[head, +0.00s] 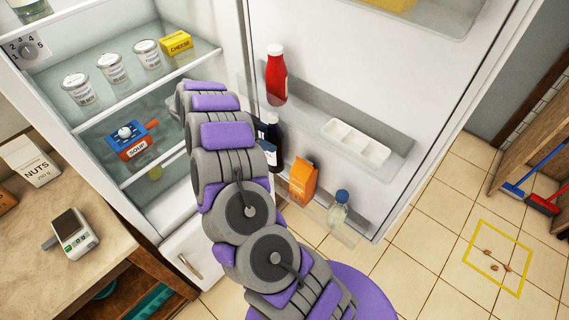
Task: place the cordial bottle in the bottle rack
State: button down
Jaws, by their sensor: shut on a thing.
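A dark bottle (274,142), perhaps the cordial bottle, shows upright just right of my arm, near the left end of the fridge door's lower rack (352,236). My arm hides its left side, and I cannot tell whether it rests in the rack. The rack carries an orange carton (303,182) and a clear bottle with a blue cap (338,208). My arm reaches up from the bottom to the open fridge.
The door's upper shelf (400,150) holds a red bottle (276,76) and a white tray (355,143). A counter (100,215) stands left.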

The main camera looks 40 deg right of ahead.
aim_at(267, 153)
jog(key=f, duration=0.2)
jog(key=d+f, duration=0.1)
jog(key=f, duration=0.2)
jog(key=f+b, duration=0.1)
jog(key=f, duration=0.1)
jog(key=shift+d+f, duration=0.2)
jog(key=shift+f, duration=0.15)
jog(key=shift+a+f, duration=0.1)
jog(key=shift+f, duration=0.05)
jog(key=shift+w+a+r, duration=0.1)
jog(key=shift+a+r, duration=0.15)
jog(key=shift+a, duration=0.65)
jog(key=shift+c, duration=1.4)
grip_release()
jog(key=shift+a+r, duration=0.15)
jog(key=shift+a, duration=0.35)
jog(key=shift+o, duration=0.7)
jog(key=shift+d, duration=0.1)
jog(key=shift+o, duration=0.4)
jog(key=shift+d, duration=0.3)
jog(key=shift+d+f, duration=0.25)
jog(key=shift+d, duration=0.35)
jog(key=p+v, duration=0.1)
jog(key=v, duration=1.2)
jog(key=shift+s+a+f+p, duration=0.25)
jog(key=shift+a+p, duration=0.05)
jog(key=shift+a, duration=0.1)
